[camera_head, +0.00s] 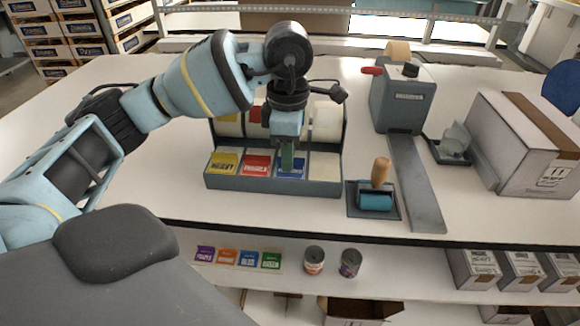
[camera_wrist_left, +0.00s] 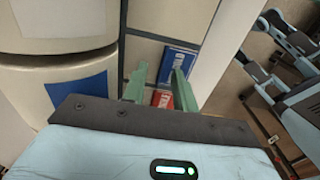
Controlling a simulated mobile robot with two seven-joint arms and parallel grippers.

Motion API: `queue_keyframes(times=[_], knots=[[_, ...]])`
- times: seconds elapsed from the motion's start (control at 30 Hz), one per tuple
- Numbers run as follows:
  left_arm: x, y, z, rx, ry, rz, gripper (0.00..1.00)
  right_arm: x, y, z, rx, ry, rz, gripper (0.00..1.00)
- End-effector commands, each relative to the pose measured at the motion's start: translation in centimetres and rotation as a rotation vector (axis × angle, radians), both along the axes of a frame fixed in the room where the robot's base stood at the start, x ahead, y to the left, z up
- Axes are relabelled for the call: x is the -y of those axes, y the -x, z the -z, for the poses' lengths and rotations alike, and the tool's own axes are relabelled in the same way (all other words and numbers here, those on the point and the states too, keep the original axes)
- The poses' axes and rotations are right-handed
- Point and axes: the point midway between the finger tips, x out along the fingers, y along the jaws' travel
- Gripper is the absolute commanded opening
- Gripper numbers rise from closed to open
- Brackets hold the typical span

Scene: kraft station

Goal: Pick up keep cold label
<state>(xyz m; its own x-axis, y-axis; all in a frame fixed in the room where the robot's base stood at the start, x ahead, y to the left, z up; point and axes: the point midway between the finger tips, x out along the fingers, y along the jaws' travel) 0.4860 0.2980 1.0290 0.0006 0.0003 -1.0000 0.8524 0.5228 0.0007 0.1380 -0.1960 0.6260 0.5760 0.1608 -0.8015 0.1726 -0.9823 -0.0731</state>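A blue label (camera_head: 291,168) lies in the front row of a grey label rack (camera_head: 270,186), to the right of a red label (camera_head: 256,165) and a yellow label (camera_head: 223,162). Its print is too small to read surely. My left gripper (camera_head: 287,160) points down over the blue label and partly hides it. In the left wrist view the green fingers (camera_wrist_left: 160,87) are apart, with nothing held between them. The blue label (camera_wrist_left: 178,61) shows beyond the fingers, and the red label (camera_wrist_left: 162,99) shows between them. My right gripper is not in view.
White rolls (camera_head: 327,122) stand in the rack behind the labels. A blue roller with a wooden handle (camera_head: 381,172), a grey tape dispenser (camera_head: 403,95) and a cardboard box (camera_head: 527,143) are to the right. More labels and two cans (camera_head: 314,260) sit on the lower shelf.

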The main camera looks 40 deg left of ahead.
Motion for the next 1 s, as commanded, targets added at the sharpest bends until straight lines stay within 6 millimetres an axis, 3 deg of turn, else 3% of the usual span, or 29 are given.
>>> queue_keyframes(times=[0.1, 0.33, 0.8, 1.0], knots=[[0.0, 0.0, 0.0, 0.000, 0.000, 0.000, 0.28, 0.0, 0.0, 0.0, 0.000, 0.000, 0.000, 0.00], [0.0, 0.0, 0.0, 0.000, 0.000, 0.000, 0.00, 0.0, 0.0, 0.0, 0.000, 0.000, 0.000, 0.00], [0.0, 0.0, -0.2, 0.001, 0.001, 0.000, 0.00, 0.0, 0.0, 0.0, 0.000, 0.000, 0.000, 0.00], [0.0, -0.1, -1.3, 0.002, 0.001, 0.000, 0.00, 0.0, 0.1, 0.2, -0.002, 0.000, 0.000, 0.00]])
